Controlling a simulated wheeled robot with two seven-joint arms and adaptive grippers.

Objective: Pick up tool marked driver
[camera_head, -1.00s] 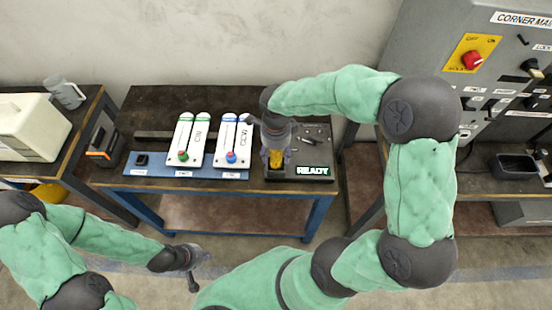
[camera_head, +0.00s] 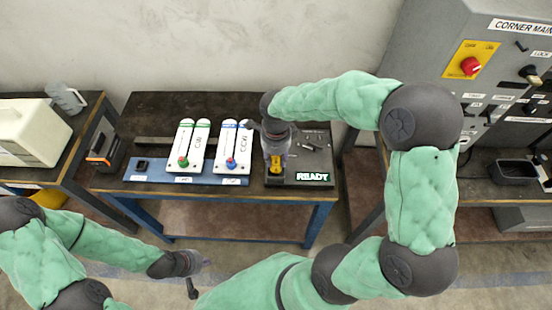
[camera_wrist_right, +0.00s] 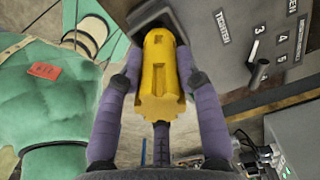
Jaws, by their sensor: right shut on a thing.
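A yellow tool (camera_wrist_right: 160,75) stands between the purple fingers of my right gripper (camera_wrist_right: 158,85) in the right wrist view. The fingers are shut on it. No readable mark shows on the tool, and its far end meets a dark grey holder (camera_wrist_right: 158,17). In the head view the right gripper (camera_head: 277,158) points down over the left part of a dark panel lit "READY" (camera_head: 323,168), with the yellow tool (camera_head: 276,165) mostly hidden beneath it. My left gripper (camera_head: 195,272) hangs in front of the bench, away from the tool; its finger opening is unclear.
White units with green (camera_head: 195,142) and blue (camera_head: 233,145) markings stand on a blue strip (camera_head: 160,172) left of the right gripper. Small parts lie behind "READY". A grey control cabinet (camera_head: 433,60) rises at right. The bench's back left (camera_head: 150,108) is clear.

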